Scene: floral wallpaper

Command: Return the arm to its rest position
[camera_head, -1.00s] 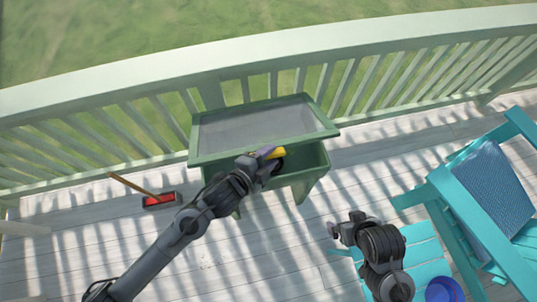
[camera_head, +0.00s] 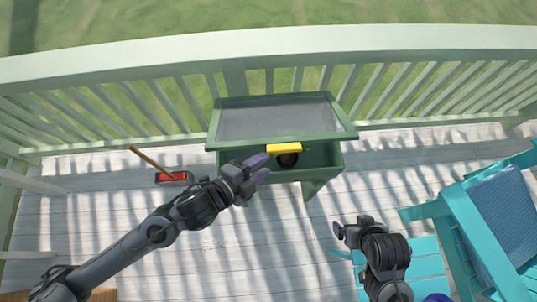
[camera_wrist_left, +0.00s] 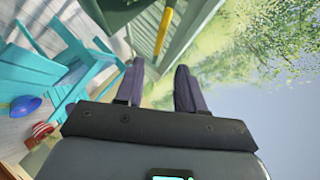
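My left arm comes in from the left. Its gripper (camera_head: 262,168) has two purple-grey fingers spread apart with nothing between them, just left of and below the yellow handle (camera_head: 284,148) on the green table. In the left wrist view my gripper (camera_wrist_left: 160,68) is also open and empty, and the yellow handle (camera_wrist_left: 163,30) shows beyond the fingertips. My right gripper (camera_head: 350,231) is at the lower right, above the turquoise furniture; its finger gap is not clear.
The green table (camera_head: 228,104) has an open compartment (camera_head: 320,160) below its top, with a dark round object (camera_head: 288,160) inside. A turquoise chair (camera_head: 450,205) stands at right. A red-headed brush (camera_head: 172,177) lies at left.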

